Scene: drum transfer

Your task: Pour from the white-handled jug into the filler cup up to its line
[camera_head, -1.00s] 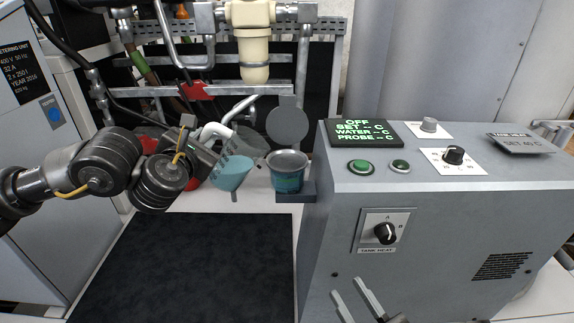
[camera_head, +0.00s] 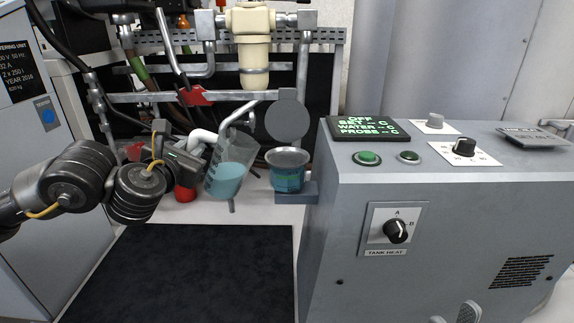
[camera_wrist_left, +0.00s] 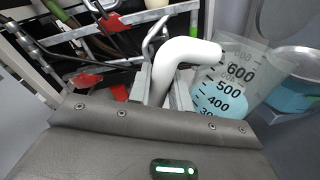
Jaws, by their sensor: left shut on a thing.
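The clear jug (camera_head: 233,153) holds blue liquid and leans with its mouth toward the right. Its white handle (camera_head: 202,136) is in my left gripper (camera_head: 190,147), which is shut on it. The left wrist view shows the handle (camera_wrist_left: 178,64) and the jug's scale (camera_wrist_left: 232,85), with liquid near the 500 mark. The filler cup (camera_head: 287,180), teal with a grey rim, stands just right of the jug on a bracket. No stream shows between them. The cup's line is too small to make out.
A round grey lid (camera_head: 286,120) stands up behind the cup. The grey control box (camera_head: 445,230) is close on the right. Pipes and a cream filter housing (camera_head: 254,60) hang above. A dark mat (camera_head: 185,275) lies clear in front.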

